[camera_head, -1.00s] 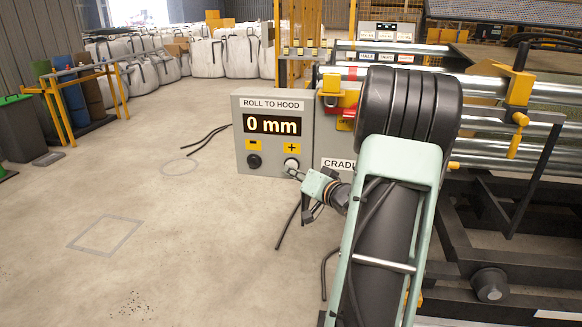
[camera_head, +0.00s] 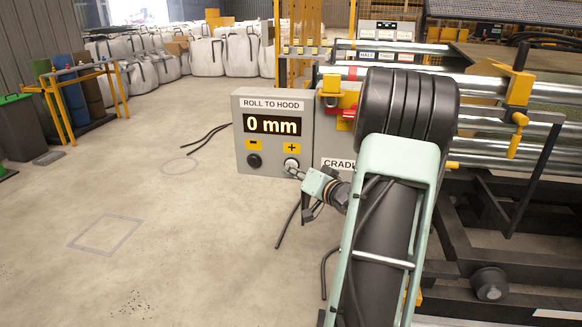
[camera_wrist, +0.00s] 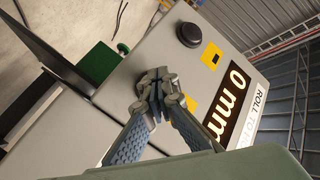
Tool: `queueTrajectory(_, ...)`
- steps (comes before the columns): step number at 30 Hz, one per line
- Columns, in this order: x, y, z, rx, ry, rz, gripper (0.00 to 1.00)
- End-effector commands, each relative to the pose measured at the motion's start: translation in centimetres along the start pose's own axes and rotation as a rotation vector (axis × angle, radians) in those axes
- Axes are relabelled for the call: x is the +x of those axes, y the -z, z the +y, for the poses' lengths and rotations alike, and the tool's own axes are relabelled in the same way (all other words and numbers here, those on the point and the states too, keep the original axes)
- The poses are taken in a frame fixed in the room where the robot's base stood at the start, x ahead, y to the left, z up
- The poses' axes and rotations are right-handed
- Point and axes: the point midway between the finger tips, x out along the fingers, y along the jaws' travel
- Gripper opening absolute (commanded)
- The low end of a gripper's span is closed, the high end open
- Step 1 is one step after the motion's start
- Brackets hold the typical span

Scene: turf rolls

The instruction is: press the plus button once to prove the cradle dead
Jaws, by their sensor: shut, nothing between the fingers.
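The grey control box (camera_head: 275,107) is labelled ROLL TO HOOD, and its display (camera_head: 272,124) reads 0 mm. The pale plus button (camera_head: 292,163) sits under a yellow plus sign. The black minus button (camera_head: 254,161) is to its left and also shows in the wrist view (camera_wrist: 190,34). My gripper (camera_head: 290,171) is shut and empty, its tips at the lower edge of the plus button. In the wrist view my fingertips (camera_wrist: 157,92) cover the plus button. I cannot tell whether they touch it or whether it is pushed in.
A panel marked CRADLE (camera_head: 337,163) adjoins the box, partly hidden by my arm. Above it is a yellow and red fitting (camera_head: 347,112). The roller machine (camera_head: 500,180) fills the right side. Loose black cables lie on the floor, which is open at left.

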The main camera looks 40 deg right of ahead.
Motion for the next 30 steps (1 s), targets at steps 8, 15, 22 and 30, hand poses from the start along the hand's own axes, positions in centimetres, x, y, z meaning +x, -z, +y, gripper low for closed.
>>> queueTrajectory(8,-1.0,-0.6,-0.7,0.001,-0.001,0.000,0.00)
queueTrajectory(15,-1.1,-0.7,-0.7,0.000,-0.001,0.000,0.00)
queueTrajectory(22,-1.7,-1.2,-1.2,0.001,0.000,-0.001,0.00)
queueTrajectory(30,-3.6,-2.5,-2.6,0.001,-0.001,0.000,0.00)
